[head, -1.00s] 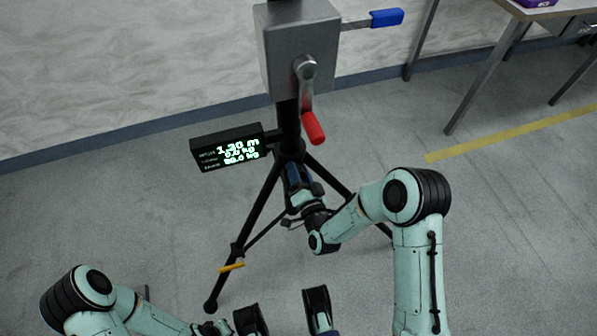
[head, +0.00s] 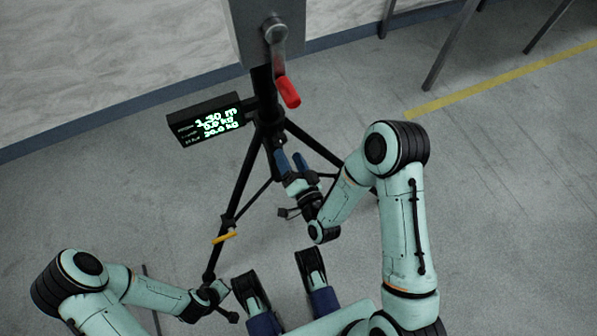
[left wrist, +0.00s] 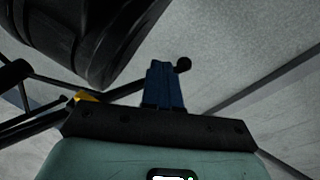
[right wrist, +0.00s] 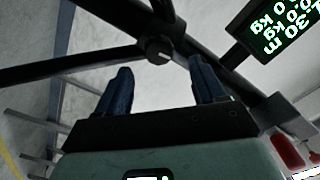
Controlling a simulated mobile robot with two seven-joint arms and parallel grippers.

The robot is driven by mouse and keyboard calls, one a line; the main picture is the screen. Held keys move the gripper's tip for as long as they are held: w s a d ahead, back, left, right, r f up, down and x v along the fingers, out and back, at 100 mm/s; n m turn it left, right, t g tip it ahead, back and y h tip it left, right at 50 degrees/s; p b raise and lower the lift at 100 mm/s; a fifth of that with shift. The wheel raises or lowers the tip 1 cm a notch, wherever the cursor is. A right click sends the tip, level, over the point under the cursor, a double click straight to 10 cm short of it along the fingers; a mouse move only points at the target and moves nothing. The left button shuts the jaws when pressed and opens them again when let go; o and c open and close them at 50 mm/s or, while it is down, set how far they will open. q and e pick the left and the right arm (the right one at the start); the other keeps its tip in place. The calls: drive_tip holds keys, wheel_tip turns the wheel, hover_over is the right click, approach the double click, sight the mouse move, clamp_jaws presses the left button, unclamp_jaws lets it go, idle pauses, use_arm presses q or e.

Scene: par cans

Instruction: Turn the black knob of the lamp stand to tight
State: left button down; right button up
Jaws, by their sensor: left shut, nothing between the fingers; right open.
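The lamp stand is a black tripod with a dark mast (head: 264,92) and a grey box (head: 256,42) on top, in the head view. A small round black knob (right wrist: 158,50) with a light mark sits on the stand in the right wrist view. My right gripper (head: 291,161) is open by the mast below the display. In its wrist view the blue fingers (right wrist: 164,86) stand apart, with the knob beyond their tips and between them; they do not hold it.
A crank with a red handle (head: 288,92) hangs from the box. A black display (head: 207,119) with green digits is fixed left of the mast. A yellow clip (head: 225,237) is on the left tripod leg. A wall stands behind; table legs (head: 452,45) stand back right.

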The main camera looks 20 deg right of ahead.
use_arm(q)
drive_tip(key=shift+w+r+t, duration=0.3)
drive_tip(key=shift+w+r, duration=0.25)
drive_tip(key=shift+w, duration=0.15)
use_arm(e)
drive_tip(key=s, duration=0.5)
drive_tip(key=shift+s+d, duration=0.1)
drive_tip(key=shift+s, duration=0.25)
